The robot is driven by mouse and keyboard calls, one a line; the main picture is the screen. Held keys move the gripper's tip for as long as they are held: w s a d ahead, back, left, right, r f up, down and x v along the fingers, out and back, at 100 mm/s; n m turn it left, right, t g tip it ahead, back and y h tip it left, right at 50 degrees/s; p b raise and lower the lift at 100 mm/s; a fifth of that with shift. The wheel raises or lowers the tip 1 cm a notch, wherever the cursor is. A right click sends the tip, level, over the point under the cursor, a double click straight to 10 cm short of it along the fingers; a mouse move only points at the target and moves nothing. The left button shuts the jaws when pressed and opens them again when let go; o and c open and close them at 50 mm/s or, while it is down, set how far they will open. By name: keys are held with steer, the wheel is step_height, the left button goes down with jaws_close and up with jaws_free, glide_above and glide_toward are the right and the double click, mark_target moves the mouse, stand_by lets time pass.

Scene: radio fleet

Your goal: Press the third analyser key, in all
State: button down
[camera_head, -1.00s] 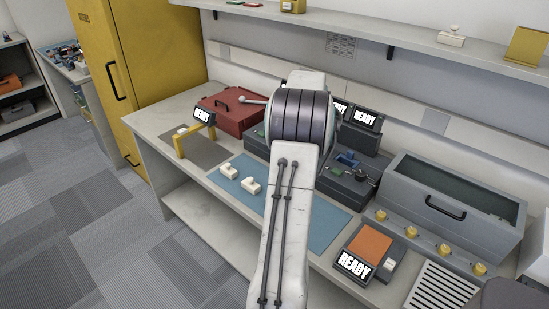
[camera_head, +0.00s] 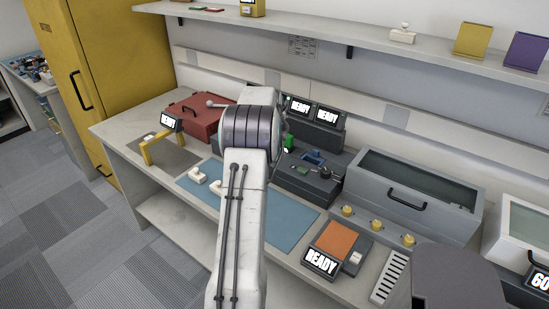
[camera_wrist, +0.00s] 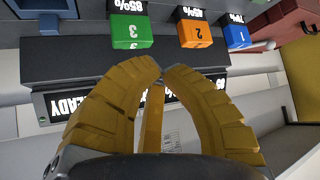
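In the wrist view, a green block marked 3 (camera_wrist: 131,31), an orange block marked 2 (camera_wrist: 195,33) and a blue block marked 1 (camera_wrist: 237,36) sit in a row with percent displays beside them. My gripper (camera_wrist: 162,70) has yellow fingers whose tips come together just below the green and orange blocks in the picture, apart from both. It looks shut and holds nothing. In the head view, the dark console (camera_head: 311,184) with READY screens (camera_head: 327,116) stands behind my arm; my arm hides my gripper and part of the console.
A grey lidded box (camera_head: 415,190) with yellow knobs (camera_head: 378,225) stands right of the console. An orange-topped device (camera_head: 335,240) is at the bench front. A blue mat (camera_head: 285,226) bears white pieces. A red case (camera_head: 193,116) stands left; a shelf (camera_head: 365,30) hangs above.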

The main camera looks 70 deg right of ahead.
steer(key=shift+f, duration=0.2)
step_height(320, 180, down, 7)
steer(key=b, duration=0.2)
steer(key=shift+r+b, duration=0.2)
steer(key=shift+b, duration=0.2)
steer(key=f+b, duration=0.2)
steer(key=shift+b, duration=0.35)
steer(key=shift+f, duration=0.15)
stand_by(1.1)
steer(key=shift+f+b, duration=0.2)
steer(key=shift+b, duration=0.25)
steer(key=shift+f+b, duration=0.45)
steer(key=shift+f, duration=0.05)
stand_by(0.9)
steer(key=shift+r, duration=0.2)
steer(key=shift+r+p, duration=0.55)
steer(key=shift+r, duration=0.2)
steer(key=shift+r, duration=0.1)
